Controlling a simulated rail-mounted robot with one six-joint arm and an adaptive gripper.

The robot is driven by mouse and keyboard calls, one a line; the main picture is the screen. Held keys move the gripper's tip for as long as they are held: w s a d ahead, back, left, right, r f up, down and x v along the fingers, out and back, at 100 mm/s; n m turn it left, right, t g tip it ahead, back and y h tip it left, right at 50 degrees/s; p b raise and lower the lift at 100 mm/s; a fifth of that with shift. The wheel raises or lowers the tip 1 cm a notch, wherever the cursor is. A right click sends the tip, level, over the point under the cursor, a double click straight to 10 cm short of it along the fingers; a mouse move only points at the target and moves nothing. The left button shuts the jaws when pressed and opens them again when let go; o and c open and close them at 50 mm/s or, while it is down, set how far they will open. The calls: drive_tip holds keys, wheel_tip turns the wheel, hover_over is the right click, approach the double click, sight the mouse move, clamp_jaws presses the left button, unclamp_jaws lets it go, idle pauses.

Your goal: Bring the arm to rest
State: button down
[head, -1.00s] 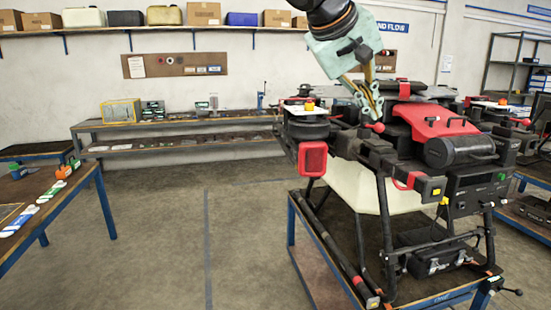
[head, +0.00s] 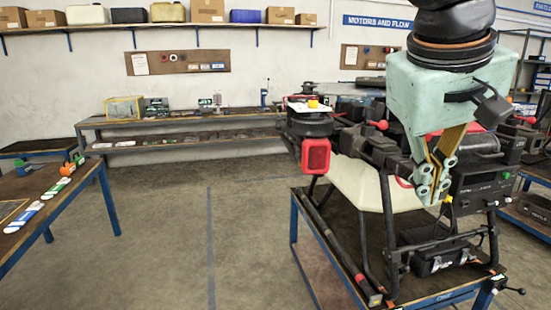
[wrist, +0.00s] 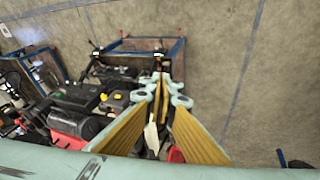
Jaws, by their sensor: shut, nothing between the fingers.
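My gripper (head: 428,182) is pale green with yellow finger pads and points down at the right in the head view. Its fingers are shut with nothing between them. It stands in front of the spray drone and hides part of the drone's middle. The drone has black arms, a red lamp (head: 315,155) and a pale tank (head: 358,185). In the wrist view the fingers (wrist: 162,88) come close together, with the drone's black and red body (wrist: 75,110) to their left. I cannot tell how far the fingertips are from the drone.
The drone stands on a blue-framed cart (head: 322,262). A table (head: 85,185) with small coloured parts is at the left. A long bench (head: 190,122) runs along the back wall, below a shelf (head: 215,26) of boxes and cans. The floor (head: 190,235) between is clear.

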drive_tip(key=s+a+f+y, duration=0.1)
drive_tip(key=s+a+f, duration=0.1)
drive_tip(key=s+f, duration=0.3)
drive_tip(key=s+a+f+y, duration=0.2)
drive_tip(key=s+f, duration=0.3)
drive_tip(key=s, duration=0.8)
drive_tip(key=shift+a+f+m, duration=0.3)
drive_tip(key=shift+a, duration=0.05)
